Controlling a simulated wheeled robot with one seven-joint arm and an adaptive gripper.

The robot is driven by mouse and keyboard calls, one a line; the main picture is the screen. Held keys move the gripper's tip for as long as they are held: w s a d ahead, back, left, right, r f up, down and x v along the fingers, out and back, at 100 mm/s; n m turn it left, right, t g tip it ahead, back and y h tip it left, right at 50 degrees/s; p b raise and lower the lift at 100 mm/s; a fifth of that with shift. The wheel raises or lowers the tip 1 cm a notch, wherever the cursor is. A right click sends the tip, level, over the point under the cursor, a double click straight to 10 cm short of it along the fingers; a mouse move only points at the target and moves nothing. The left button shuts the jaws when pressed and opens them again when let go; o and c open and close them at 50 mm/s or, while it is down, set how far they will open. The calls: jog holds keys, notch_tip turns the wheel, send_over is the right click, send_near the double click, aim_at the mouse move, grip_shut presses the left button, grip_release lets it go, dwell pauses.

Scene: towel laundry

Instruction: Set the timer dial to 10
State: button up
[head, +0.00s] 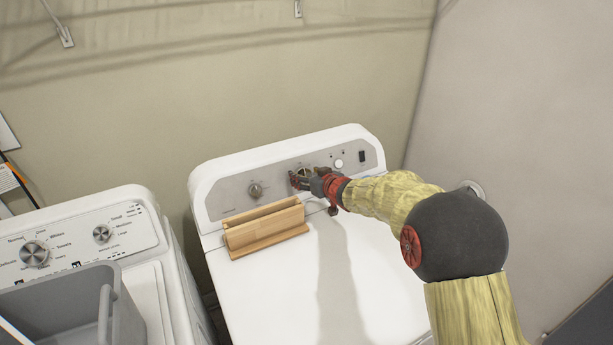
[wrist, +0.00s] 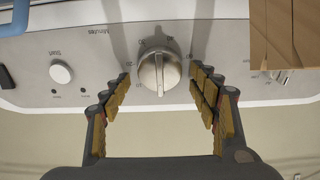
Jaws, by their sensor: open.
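The timer dial (wrist: 159,72) is a round silver knob with a raised grip bar. My gripper (wrist: 163,88) is open, with one finger on each side of the dial and a visible gap to each. In the head view my gripper (head: 297,180) is at the dryer's panel and covers most of the dial. The wrist view is upside down. The dial's grip bar stands roughly upright in the picture; I cannot read exactly which number it points to.
A wooden box (head: 265,228) stands on the dryer top (head: 375,285) in front of the panel. Another knob (head: 255,190) is left of my gripper. A start button (wrist: 61,73) is beside the dial. A washer with a grey basket (head: 75,305) stands at left.

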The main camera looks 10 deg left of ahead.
jog(key=shift+c, duration=1.1)
jog(key=c, duration=0.9)
jog(key=shift+r+m+p, duration=0.1)
jog(key=shift+m+p, duration=0.2)
jog(key=shift+p, duration=0.4)
jog(key=m+p, duration=0.1)
jog(key=p, duration=0.2)
jog(key=shift+d+r+m+p, duration=0.1)
jog(key=shift+r+m+p, duration=0.05)
jog(key=shift+m+p, duration=0.25)
jog(key=m+p, duration=0.2)
jog(key=p, duration=0.2)
jog(key=shift+m, duration=0.3)
jog(key=m+p, duration=0.1)
jog(key=p, duration=0.1)
jog(key=m+p, duration=0.1)
jog(key=m, duration=0.1)
jog(key=m+p, duration=0.1)
jog(key=p, duration=0.1)
jog(key=shift+w+d+f+m+p, duration=0.1)
jog(key=shift+d+f+m+p, duration=0.05)
jog(key=shift+f+m+p, duration=0.2)
jog(key=shift+m+h, duration=0.3)
jog(key=shift+m, duration=0.05)
